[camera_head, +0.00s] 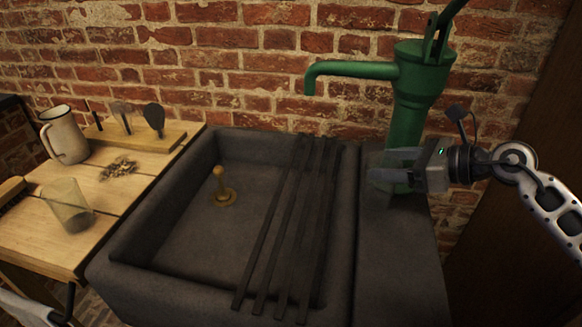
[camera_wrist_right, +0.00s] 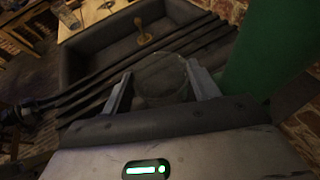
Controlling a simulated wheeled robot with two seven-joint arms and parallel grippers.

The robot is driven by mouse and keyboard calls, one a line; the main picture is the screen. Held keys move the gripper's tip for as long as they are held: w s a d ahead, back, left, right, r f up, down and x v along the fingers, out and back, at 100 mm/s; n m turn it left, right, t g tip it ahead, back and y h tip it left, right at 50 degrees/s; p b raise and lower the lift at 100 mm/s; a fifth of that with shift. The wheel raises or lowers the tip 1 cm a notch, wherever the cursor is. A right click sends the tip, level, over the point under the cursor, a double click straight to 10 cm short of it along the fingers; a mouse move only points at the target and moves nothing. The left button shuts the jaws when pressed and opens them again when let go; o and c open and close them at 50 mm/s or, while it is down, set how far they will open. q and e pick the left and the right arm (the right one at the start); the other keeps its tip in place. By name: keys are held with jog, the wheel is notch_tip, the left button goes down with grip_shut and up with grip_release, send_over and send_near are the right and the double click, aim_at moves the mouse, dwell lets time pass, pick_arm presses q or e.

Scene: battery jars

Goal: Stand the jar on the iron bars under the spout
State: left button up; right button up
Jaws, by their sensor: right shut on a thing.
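My right gripper (camera_head: 388,172) is shut on a clear glass jar, seen between its fingers in the right wrist view (camera_wrist_right: 160,76). In the head view the jar is faint, held over the sink's right ledge near the pump's base. The dark iron bars (camera_head: 291,215) lie side by side across the stone sink, left of the gripper, with nothing on them. The green pump's spout (camera_head: 309,84) points down above the far part of the bars. The jar is to the right of the bars. Dark parts at the lower left appear to be my left arm; its fingers cannot be made out.
The stone sink (camera_head: 141,232) holds a brass plug (camera_head: 224,191). The green pump body (camera_head: 414,88) stands close behind my right gripper.

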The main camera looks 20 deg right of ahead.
jog(key=w+a+p, duration=0.2)
jog(key=w+a, duration=0.2)
jog(key=w, duration=0.3)
jog(key=w+a+f+p, duration=0.1)
jog(key=w+a, duration=0.3)
jog(key=w, duration=0.3)
jog(key=shift+w+a+p, duration=0.15)
jog(key=shift+a+p, duration=0.2)
jog(key=shift+f, duration=0.15)
jog(key=shift+f, duration=0.2)
jog(key=o, duration=1.5)
jog(key=shift+r, duration=0.15)
